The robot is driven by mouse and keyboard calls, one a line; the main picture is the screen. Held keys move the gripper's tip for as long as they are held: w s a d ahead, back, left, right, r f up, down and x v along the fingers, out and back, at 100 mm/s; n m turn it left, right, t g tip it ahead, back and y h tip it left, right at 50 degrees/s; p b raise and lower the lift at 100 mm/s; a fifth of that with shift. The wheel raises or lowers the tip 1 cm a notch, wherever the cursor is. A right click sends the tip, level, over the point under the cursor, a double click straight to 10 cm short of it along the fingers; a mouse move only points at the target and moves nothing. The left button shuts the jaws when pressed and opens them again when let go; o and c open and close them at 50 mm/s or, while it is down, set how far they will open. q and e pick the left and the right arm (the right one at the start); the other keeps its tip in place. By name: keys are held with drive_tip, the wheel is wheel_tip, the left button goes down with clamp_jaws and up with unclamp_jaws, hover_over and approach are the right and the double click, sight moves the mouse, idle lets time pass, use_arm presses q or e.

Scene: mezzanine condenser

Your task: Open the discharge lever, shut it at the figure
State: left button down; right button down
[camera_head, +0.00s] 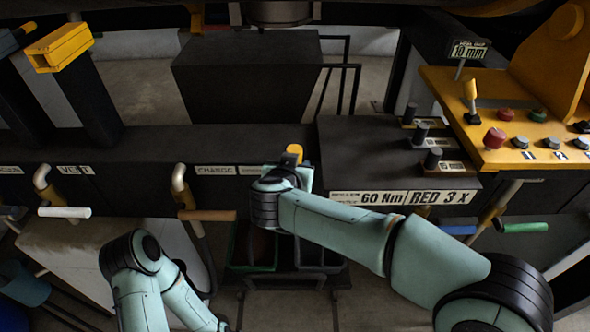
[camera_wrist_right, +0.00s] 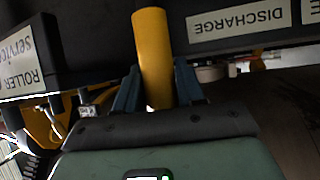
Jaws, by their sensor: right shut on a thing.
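The discharge lever (camera_head: 294,152) shows as a yellow handle end just above my right gripper (camera_head: 287,174) in the head view. In the right wrist view the yellow handle (camera_wrist_right: 153,58) stands between the two fingers of my right gripper (camera_wrist_right: 157,88), which is shut on it. The DISCHARGE label (camera_wrist_right: 238,20) appears upside down beside it. My right wrist hides the lever's lower part in the head view. My left arm is folded at the lower left, and its gripper does not show.
A green-rimmed bin (camera_head: 252,267) stands on the floor below the right wrist. A brown-handled lever (camera_head: 207,215) and a white-handled lever (camera_head: 64,212) stick out to the left. A label (camera_head: 403,197) reads "60 Nm RED 3 x"; a sign (camera_head: 468,50) reads "10 mm".

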idle(0.3)
drive_tip(key=c, duration=0.8)
unclamp_jaws()
drive_tip(key=shift+w, duration=0.1)
use_arm(q)
drive_tip(key=shift+w, duration=0.1)
use_arm(e)
drive_tip(key=shift+w, duration=0.1)
use_arm(q)
drive_tip(key=shift+s+f+b, duration=0.35)
drive_tip(key=shift+s+f, duration=0.05)
drive_tip(key=shift+s, duration=0.2)
use_arm(e)
drive_tip(key=v, duration=1.3)
drive_tip(key=shift+a+r, duration=0.1)
